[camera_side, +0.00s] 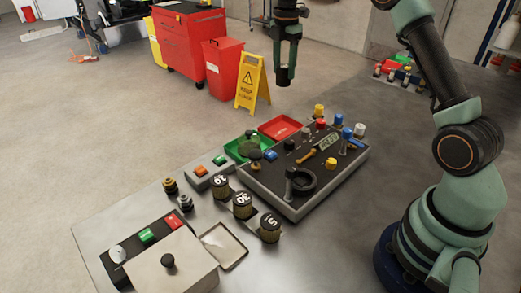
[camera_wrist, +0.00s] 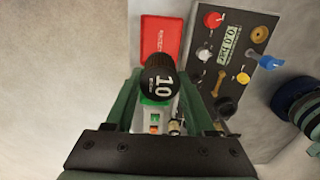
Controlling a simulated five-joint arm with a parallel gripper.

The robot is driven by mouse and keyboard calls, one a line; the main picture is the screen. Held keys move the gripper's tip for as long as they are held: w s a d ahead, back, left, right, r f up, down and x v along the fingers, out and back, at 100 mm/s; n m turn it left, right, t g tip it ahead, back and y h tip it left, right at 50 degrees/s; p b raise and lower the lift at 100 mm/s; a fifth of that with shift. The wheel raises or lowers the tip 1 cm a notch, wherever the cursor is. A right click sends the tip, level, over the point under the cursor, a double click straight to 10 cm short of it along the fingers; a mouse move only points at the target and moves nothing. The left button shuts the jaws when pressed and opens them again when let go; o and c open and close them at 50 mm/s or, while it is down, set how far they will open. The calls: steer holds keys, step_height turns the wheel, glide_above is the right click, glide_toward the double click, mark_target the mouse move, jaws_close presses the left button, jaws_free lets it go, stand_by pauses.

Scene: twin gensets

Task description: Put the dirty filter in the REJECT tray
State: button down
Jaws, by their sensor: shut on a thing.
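My gripper (camera_side: 284,76) hangs high in the air above and behind the red tray in the side view. In the wrist view it is shut on a dark cylindrical filter marked 10 (camera_wrist: 159,84), held between the fingers. The red tray (camera_side: 281,127) lies behind the black panel. It shows in the wrist view (camera_wrist: 160,38) above the filter, with pale lettering too small to read. Several numbered filters (camera_side: 242,205) stand upright at the front of the table.
A green tray (camera_side: 236,148) with dark things in it sits left of the red tray. A black panel (camera_side: 270,181) with knobs and a display stands beside them. A steel box (camera_side: 170,265) and button boxes are at the front left. A red cart (camera_side: 186,42) stands beyond the table.

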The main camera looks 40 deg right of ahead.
step_height(320, 180, down, 17)
steer(key=shift+f, duration=0.1)
stand_by(0.4)
steer(key=shift+c, duration=1.3)
jaws_free()
steer(key=shift+f, duration=0.1)
